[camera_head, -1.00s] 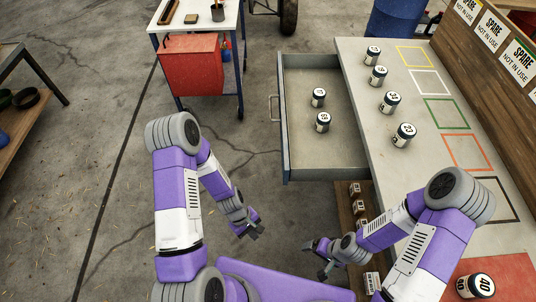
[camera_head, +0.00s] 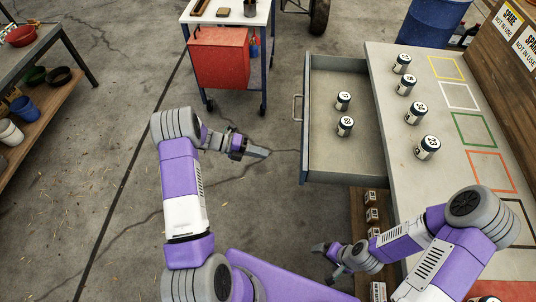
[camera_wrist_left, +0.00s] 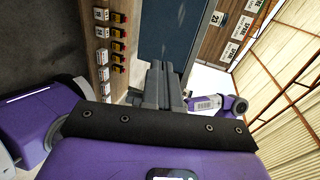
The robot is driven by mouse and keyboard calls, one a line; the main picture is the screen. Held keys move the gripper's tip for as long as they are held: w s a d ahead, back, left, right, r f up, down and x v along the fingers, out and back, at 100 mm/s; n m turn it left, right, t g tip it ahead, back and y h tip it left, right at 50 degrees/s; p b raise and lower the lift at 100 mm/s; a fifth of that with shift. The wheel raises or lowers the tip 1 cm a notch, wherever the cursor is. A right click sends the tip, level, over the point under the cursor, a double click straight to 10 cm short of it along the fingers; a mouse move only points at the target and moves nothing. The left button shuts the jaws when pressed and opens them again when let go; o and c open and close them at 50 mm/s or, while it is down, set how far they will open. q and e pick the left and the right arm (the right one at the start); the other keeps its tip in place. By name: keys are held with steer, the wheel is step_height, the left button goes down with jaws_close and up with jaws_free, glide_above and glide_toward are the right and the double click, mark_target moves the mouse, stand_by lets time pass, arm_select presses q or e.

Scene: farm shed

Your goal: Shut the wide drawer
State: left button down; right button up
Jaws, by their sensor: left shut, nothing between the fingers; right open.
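The wide drawer (camera_head: 318,178) is pulled out to the left from the workbench in the head view, with a handle (camera_head: 297,107) on its outer front. Two jars (camera_head: 345,125) stand inside it. My left gripper (camera_head: 262,152) is shut and empty, left of the drawer front and apart from it, pointing right. In the left wrist view, its fingers (camera_wrist_left: 157,85) are together, with a dark blue-grey panel (camera_wrist_left: 178,35) beyond, probably the drawer front. My right gripper (camera_head: 327,262) is open, below the drawer near the bench's lower shelf.
The workbench top (camera_head: 390,100) holds several jars and coloured outlined squares. A trolley with a red cabinet (camera_head: 220,60) stands at the back. A shelf table (camera_head: 50,40) is at far left. The floor left of the drawer is clear.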

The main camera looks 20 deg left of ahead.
arm_select(q)
steer(key=r+b+x, duration=0.1)
steer(key=b+x, duration=0.1)
steer(key=x, duration=0.9)
steer(key=shift+w+d, duration=0.15)
steer(key=shift+d, duration=0.35)
arm_select(e)
steer(key=shift+f, duration=1.3)
arm_select(q)
steer(key=shift+d, duration=0.1)
